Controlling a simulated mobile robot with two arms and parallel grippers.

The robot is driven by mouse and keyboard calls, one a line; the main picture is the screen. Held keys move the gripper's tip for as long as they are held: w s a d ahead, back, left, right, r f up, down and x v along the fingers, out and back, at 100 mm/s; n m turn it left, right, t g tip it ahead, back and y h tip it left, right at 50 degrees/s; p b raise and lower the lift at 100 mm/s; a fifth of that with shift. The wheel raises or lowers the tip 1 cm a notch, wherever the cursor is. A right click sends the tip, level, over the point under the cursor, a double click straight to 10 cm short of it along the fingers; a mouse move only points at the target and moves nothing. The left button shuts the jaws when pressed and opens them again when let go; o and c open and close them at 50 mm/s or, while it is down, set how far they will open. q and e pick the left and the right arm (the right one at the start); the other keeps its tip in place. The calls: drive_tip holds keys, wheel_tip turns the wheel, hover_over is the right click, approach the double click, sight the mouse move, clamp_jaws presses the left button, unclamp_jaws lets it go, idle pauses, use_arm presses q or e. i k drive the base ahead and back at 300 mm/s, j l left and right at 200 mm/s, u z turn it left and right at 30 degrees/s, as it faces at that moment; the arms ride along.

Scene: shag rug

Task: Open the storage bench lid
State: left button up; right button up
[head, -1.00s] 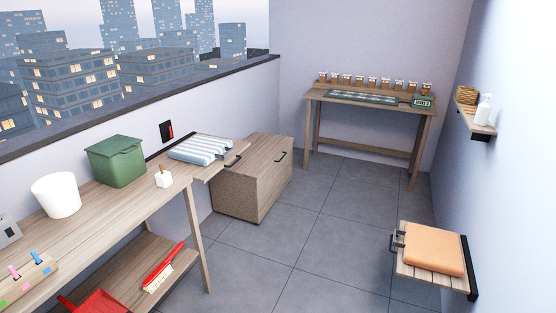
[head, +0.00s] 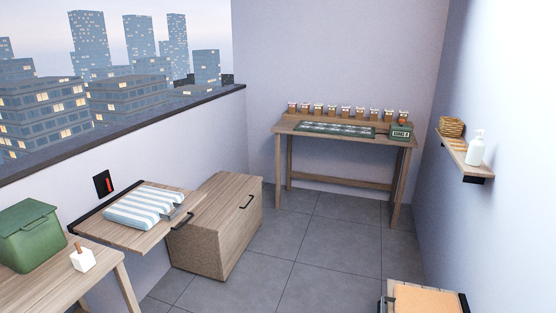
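The storage bench (head: 222,232) is a wooden box standing on the floor against the left wall, left of the picture's middle. A fold-down wall shelf covers part of the bench's near left side from this view. Neither of my grippers shows in the head view.
The wall shelf (head: 108,235) holds a striped folded cloth (head: 145,206). A wooden table (head: 60,285) with a green bin (head: 30,234) is at the near left. A narrow table (head: 290,131) stands at the back. An orange cushion (head: 428,302) is at the near right. Tiled floor (head: 325,255) right of the bench is clear.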

sight(227, 192)
drive_tip(key=i+l, duration=0.1)
drive_tip(key=i, duration=0.55)
drive_tip(key=i+l+u, duration=0.15)
drive_tip(key=i, duration=0.5)
drive_tip(key=i+l, duration=0.15)
drive_tip(key=i, duration=0.5)
drive_tip(key=j+u, duration=0.05)
